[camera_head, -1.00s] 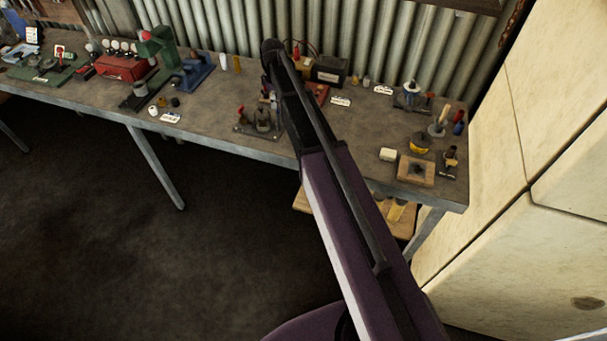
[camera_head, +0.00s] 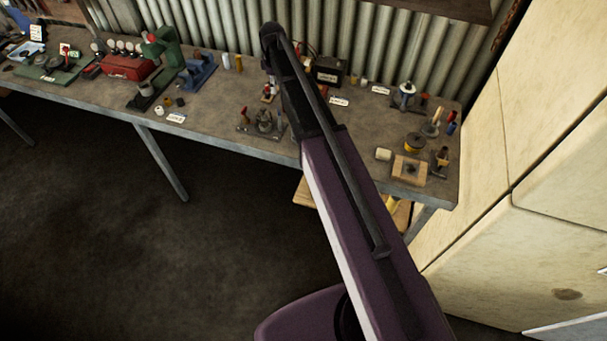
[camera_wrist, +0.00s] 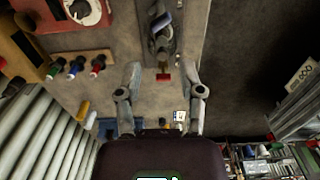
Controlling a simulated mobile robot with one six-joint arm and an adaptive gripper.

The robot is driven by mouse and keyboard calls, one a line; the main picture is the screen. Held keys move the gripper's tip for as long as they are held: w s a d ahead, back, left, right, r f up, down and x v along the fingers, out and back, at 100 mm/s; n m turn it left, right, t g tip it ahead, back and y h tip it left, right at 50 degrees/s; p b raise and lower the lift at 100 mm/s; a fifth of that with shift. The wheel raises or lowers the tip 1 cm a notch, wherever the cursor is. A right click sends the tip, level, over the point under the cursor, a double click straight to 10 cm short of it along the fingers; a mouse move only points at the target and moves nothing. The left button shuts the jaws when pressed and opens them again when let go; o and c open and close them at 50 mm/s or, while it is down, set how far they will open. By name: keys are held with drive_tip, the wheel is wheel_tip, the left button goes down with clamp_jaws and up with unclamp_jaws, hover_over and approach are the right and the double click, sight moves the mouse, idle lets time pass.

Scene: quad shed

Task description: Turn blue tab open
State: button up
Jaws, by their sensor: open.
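In the wrist view a grey metal fitting (camera_wrist: 161,38) on a plate lies at the top centre. A small red tab (camera_wrist: 163,77) on a brass-coloured stem is at its lower end. Nothing is held. In the head view my arm hides the gripper and part of the bench behind it.
The bench (camera_head: 215,110) runs along a corrugated wall (camera_head: 355,40). A metal fixture (camera_head: 263,122) stands left of my arm and a black box (camera_head: 328,70) behind it. A wooden block (camera_head: 410,169) is near the right end, beside pale cabinets (camera_head: 520,170). The wrist view shows a rack of coloured handles (camera_wrist: 76,66).

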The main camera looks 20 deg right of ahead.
drive_tip(key=s+f+m+b, duration=0.3)
drive_tip(key=s+f+b, duration=0.2)
drive_tip(key=s, duration=0.5)
drive_tip(key=s+f+m+b, duration=0.4)
drive_tip(key=s+f+b, duration=0.1)
drive_tip(key=s, duration=0.5)
drive_tip(key=s+f+m+b, duration=0.3)
drive_tip(key=s+f+b, duration=0.2)
drive_tip(key=s, duration=0.4)
drive_tip(key=shift+s+m+b, duration=0.4)
drive_tip(key=shift+d+f, duration=0.1)
drive_tip(key=shift+d, duration=0.1)
idle(0.4)
